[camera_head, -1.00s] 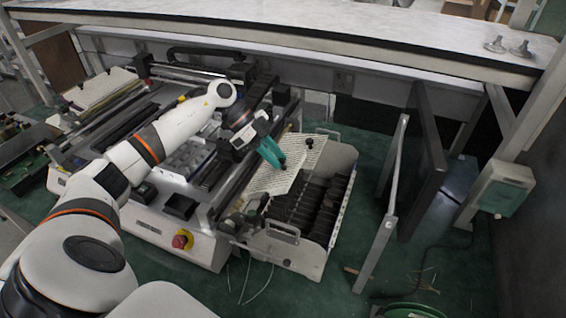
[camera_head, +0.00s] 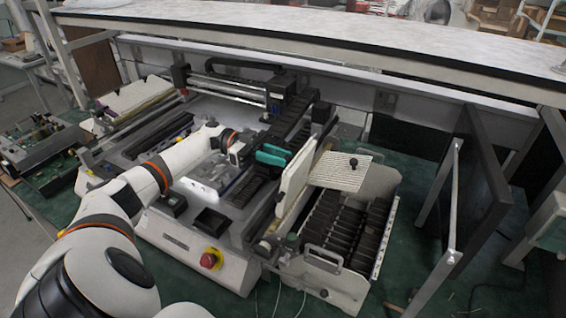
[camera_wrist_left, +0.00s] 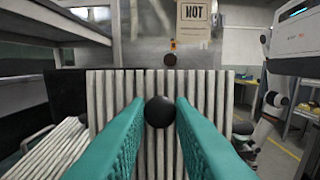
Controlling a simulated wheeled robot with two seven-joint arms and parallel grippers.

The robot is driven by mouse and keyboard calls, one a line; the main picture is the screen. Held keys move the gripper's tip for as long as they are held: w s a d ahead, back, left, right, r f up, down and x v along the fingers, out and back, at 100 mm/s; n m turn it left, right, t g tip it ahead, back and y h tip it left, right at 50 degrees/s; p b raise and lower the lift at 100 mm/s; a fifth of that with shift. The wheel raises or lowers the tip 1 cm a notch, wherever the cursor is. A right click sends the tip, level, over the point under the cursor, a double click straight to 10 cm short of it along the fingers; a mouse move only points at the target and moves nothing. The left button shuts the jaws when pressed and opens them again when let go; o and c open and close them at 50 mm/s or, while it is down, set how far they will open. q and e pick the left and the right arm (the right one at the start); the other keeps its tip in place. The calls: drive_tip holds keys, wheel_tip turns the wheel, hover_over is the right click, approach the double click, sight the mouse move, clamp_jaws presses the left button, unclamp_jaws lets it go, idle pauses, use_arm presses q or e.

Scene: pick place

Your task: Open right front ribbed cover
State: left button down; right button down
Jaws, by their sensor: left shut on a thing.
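The right front ribbed cover (camera_head: 296,178) stands up steeply on its edge at the left side of the black-slotted bin (camera_head: 342,228), its plain pale face turned to the right. In the left wrist view its ribbed face (camera_wrist_left: 105,92) fills the middle, with a round black knob (camera_wrist_left: 159,111) between my teal fingers. My left gripper (camera_head: 277,155) is on the left of the cover, shut on that knob. The cover hides the fingertips in the head view. My right gripper is not in view.
Another ribbed cover (camera_head: 340,171) with a black knob lies over the back of the bin. The machine (camera_head: 205,235) with a red button (camera_head: 208,260) stands left of it. A grey metal frame (camera_head: 440,220) is at the right, and a shelf (camera_head: 330,50) runs behind.

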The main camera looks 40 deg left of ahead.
use_arm(q)
drive_tip(key=shift+s+a+f+h+b, duration=0.1)
drive_tip(key=shift+a+f+h+b, duration=0.1)
drive_tip(key=shift+a+h+b, duration=0.3)
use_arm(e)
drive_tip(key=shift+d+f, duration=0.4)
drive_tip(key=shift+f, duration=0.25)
use_arm(q)
drive_tip(key=c, duration=1.3)
unclamp_jaws()
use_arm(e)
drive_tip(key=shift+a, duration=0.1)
use_arm(q)
drive_tip(key=b+v, duration=0.6)
drive_tip(key=v, duration=0.6)
drive_tip(key=shift+b, duration=0.35)
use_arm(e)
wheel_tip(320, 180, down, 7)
